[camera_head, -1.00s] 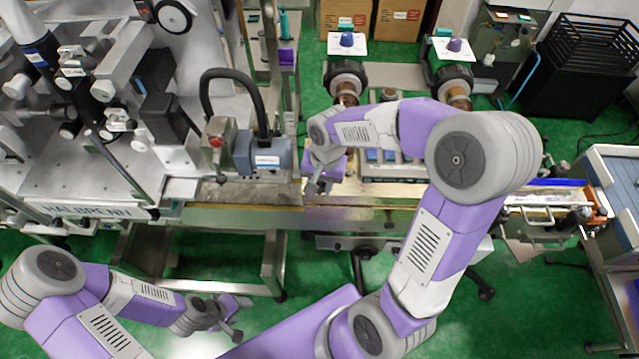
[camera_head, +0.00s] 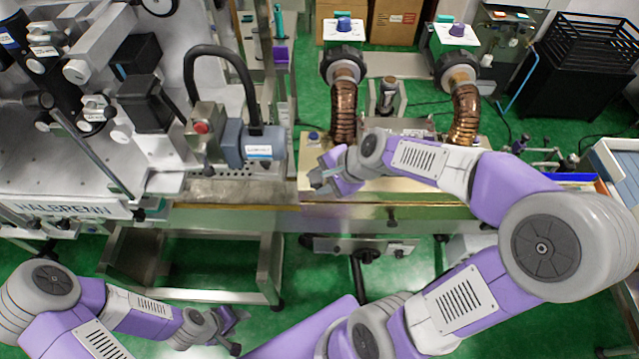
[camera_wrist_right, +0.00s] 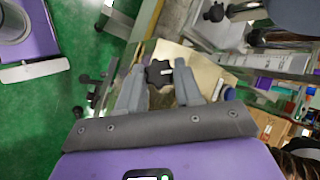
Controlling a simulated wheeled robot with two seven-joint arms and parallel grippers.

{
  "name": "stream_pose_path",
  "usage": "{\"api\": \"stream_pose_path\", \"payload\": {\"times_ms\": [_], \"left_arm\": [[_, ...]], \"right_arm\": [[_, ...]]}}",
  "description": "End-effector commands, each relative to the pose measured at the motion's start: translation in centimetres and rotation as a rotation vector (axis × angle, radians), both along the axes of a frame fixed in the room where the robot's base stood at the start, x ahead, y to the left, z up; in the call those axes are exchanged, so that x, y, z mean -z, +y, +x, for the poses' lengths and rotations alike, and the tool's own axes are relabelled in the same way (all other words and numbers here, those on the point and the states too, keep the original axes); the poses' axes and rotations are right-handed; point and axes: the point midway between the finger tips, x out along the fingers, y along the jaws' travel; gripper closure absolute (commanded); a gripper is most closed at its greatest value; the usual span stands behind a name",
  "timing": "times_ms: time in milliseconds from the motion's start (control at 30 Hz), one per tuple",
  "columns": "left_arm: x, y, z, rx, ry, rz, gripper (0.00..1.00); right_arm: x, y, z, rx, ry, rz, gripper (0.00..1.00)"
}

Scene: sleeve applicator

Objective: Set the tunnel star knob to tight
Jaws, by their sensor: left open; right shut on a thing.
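The black star knob (camera_wrist_right: 158,73) shows in the right wrist view, between the two grey fingers of my right gripper (camera_wrist_right: 173,88). The gripper is shut on it. Beyond the knob is a pale flat plate. In the head view my right gripper (camera_head: 322,180) is at the front left end of the tunnel's pale bench. The knob cannot be made out there, and no tight marking is readable. My left gripper (camera_head: 240,331) is open and empty, low in the head view, over the green floor.
Two ribbed copper-coloured ducts (camera_head: 344,112) rise behind my right forearm. A grey machine with a motor block (camera_head: 256,145) and black hose stands to the left of my right gripper. A long metal rail (camera_head: 230,221) runs in front. Green floor is clear around my left gripper.

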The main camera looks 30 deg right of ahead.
Motion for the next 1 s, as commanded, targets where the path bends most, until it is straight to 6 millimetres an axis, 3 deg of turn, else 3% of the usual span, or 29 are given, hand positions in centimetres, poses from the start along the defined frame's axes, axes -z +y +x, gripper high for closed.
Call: {"api": "stream_pose_path", "payload": {"times_ms": [400,1000], "left_arm": [[3.7,0.0,0.0,0.000,0.000,0.000,0.44],[5.1,0.0,0.0,0.000,0.000,0.000,0.44]], "right_arm": [[0.4,0.0,-0.3,0.273,-0.114,0.177,0.96],[0.3,0.1,-0.4,0.409,-0.166,0.269,0.96]]}}
